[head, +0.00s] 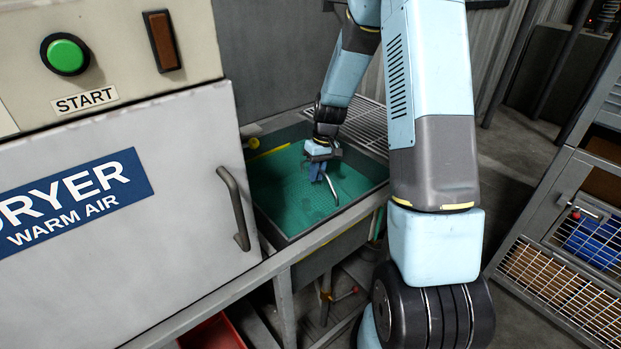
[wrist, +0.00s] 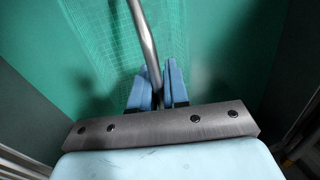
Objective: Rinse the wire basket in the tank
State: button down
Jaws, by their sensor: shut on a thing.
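The tank (head: 270,225) is a grey-rimmed sink with green liquid, right of the dryer in the head view. My gripper (head: 320,177) is over the tank, pointing down into it. In the wrist view my gripper (wrist: 158,90) is shut on a bent metal handle (wrist: 145,35). The handle also shows below the gripper in the head view (head: 331,188). The wire basket (wrist: 100,45) shows as a faint mesh in the green liquid under the handle. It looks submerged, and its full outline is hard to make out.
The dryer (head: 110,200) with its door handle (head: 234,208) stands close on the left. A wire drain rack (head: 372,128) lies behind the tank. A shelf with mesh fronts (head: 565,280) and a blue bin (head: 597,240) stands at right. A red bin (head: 212,333) is below.

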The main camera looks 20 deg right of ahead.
jog(key=shift+f, duration=0.3)
dwell(1.6)
jog(key=shift+r, duration=0.35)
jog(key=shift+f, duration=0.3)
dwell(2.1)
jog(key=shift+r, duration=0.3)
jog(key=shift+x, duration=0.9)
dwell(0.5)
jog(key=shift+w+d+r, duration=0.1)
jog(key=shift+d+r, duration=0.05)
jog(key=shift+r, duration=0.5)
dwell(0.4)
jog(key=shift+r, duration=0.25)
dwell(0.3)
